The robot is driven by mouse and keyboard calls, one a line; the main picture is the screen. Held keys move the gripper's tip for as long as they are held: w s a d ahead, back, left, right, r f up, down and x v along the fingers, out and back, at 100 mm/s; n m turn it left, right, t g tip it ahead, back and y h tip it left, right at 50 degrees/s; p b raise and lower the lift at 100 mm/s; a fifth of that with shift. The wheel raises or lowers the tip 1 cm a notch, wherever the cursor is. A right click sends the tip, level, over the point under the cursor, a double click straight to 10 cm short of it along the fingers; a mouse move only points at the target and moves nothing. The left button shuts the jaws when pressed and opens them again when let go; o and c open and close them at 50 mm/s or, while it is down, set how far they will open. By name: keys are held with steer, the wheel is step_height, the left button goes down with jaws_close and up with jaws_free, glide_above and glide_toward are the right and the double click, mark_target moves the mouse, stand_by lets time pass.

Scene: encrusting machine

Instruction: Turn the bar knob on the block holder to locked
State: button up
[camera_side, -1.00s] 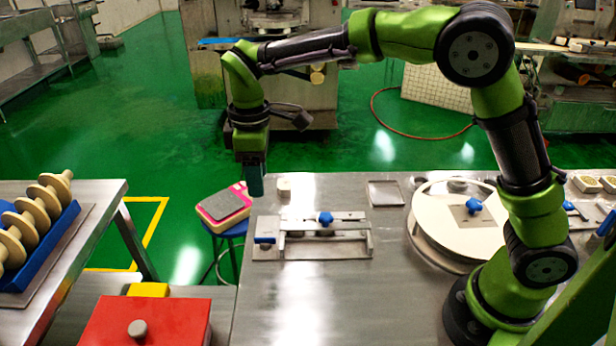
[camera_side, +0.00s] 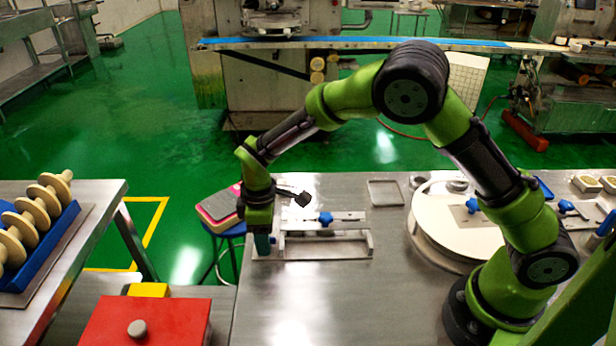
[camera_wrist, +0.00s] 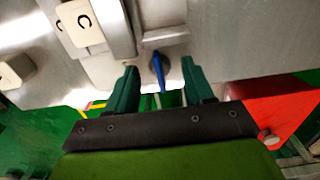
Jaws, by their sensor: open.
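The block holder (camera_side: 345,243) is a metal fixture near the left edge of the steel table, with a blue star-shaped knob (camera_side: 326,218) on its top rail. A blue bar knob (camera_wrist: 159,70) shows in the wrist view, lying lengthwise between my two green fingers. My gripper (camera_side: 262,246) is open and low over the holder's left end, pointing down. In the wrist view my gripper (camera_wrist: 160,82) has a finger on each side of the bar knob, with gaps visible. In the side view my gripper mostly hides the bar knob.
A white block marked C (camera_wrist: 82,22) lies by the holder, with another pale block (camera_wrist: 14,69) farther left. A round plate (camera_side: 450,228) stands to the right. A red box (camera_side: 146,322) and a pink-and-grey pad on a stool (camera_side: 218,206) are left of the table.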

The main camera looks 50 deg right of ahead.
jaws_close()
stand_by(0.3)
steer(key=m, duration=0.4)
steer(key=shift+m, duration=0.3)
steer(key=m, duration=0.9)
steer(key=shift+m, duration=2.2)
